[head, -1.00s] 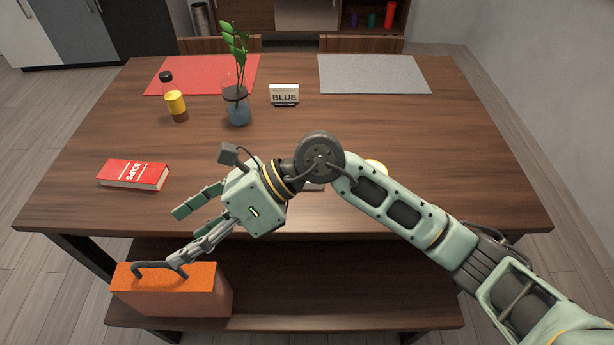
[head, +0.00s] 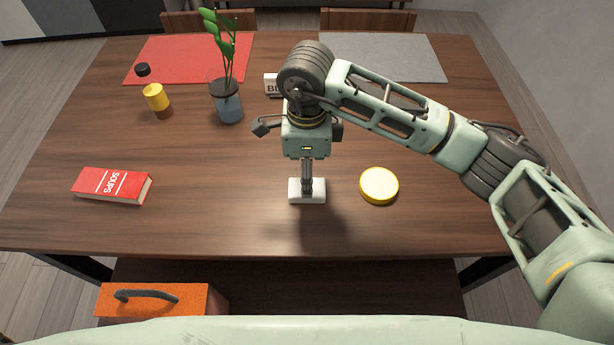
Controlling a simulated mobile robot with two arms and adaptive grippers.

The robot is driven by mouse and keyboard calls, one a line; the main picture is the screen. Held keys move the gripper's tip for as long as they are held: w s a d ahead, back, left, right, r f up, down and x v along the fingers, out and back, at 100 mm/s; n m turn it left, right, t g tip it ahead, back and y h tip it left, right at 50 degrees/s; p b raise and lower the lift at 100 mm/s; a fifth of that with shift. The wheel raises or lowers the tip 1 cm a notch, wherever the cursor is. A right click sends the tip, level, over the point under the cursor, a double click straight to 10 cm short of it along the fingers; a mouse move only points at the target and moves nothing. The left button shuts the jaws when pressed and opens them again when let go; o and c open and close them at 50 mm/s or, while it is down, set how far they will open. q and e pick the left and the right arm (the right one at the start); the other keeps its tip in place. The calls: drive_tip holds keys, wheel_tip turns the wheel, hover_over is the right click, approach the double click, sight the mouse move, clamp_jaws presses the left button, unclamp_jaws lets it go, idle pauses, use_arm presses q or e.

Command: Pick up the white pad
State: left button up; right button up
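The white pad (head: 294,192) is a small pale block lying flat on the wooden table, near its front edge. My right gripper (head: 306,190) points straight down at the middle of the pad. Its fingers show as one narrow column against the pad, seen edge-on. Whether they are open or closed on the pad is not visible, and the fingers cover the pad's middle. The pad appears to rest on the table. My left gripper is not in view.
A round yellow disc (head: 379,185) lies just right of the pad. A red book (head: 112,185) lies at the left. Behind are a plant vase (head: 228,105), a yellow-labelled bottle (head: 156,97) and a partly hidden sign (head: 271,85). An orange case (head: 165,300) is at the front left.

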wheel_tip(320, 180, down, 4)
drive_tip(key=shift+f+p, duration=0.1)
drive_tip(key=shift+p, duration=0.45)
wheel_tip(320, 180, down, 2)
drive_tip(key=shift+w+f, duration=0.1)
drive_tip(key=shift+f, duration=0.25)
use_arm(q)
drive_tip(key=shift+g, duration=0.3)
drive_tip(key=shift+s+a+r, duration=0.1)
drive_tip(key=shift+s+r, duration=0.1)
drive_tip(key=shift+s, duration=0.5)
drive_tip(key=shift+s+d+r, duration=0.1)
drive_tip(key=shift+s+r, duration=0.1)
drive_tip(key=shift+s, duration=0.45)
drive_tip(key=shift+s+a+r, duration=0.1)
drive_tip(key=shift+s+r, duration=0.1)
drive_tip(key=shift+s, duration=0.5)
use_arm(e)
drive_tip(key=c, duration=1)
